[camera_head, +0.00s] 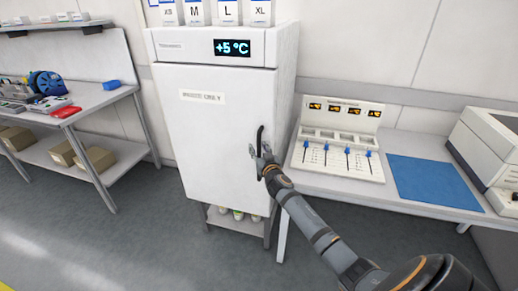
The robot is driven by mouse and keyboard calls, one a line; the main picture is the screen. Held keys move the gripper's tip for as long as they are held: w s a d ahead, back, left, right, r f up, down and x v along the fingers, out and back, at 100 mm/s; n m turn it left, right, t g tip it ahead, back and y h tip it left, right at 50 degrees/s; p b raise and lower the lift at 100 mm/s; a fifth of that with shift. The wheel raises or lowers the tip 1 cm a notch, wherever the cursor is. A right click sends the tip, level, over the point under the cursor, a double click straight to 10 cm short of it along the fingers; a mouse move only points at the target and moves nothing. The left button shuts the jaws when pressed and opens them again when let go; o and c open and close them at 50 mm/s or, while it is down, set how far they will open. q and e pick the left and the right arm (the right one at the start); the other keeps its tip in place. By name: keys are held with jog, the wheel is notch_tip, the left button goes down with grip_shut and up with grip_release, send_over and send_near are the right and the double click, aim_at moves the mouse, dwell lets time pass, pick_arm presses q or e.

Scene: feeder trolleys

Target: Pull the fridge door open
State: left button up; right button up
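The white fridge (215,110) stands in the middle under a "+5 °C" display (232,48). Its door (215,140) looks shut, flush with the body. A dark vertical handle (260,135) is at the door's right edge. My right gripper (260,152) is at the handle's lower part, coming from the lower right. Its fingers look spread, one on each side of the handle; whether they touch it I cannot tell. My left gripper is not in view.
A bench at the right holds a slider panel (338,150), a blue mat (430,182) and a white machine (490,145). Boxes marked M (196,12) and other sizes stand on the fridge. A workbench (85,105) is at the left. The floor (130,235) before the fridge is clear.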

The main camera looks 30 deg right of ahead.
grip_shut()
jog(key=shift+a+f, duration=0.1)
jog(key=shift+f, duration=0.1)
dwell(0.3)
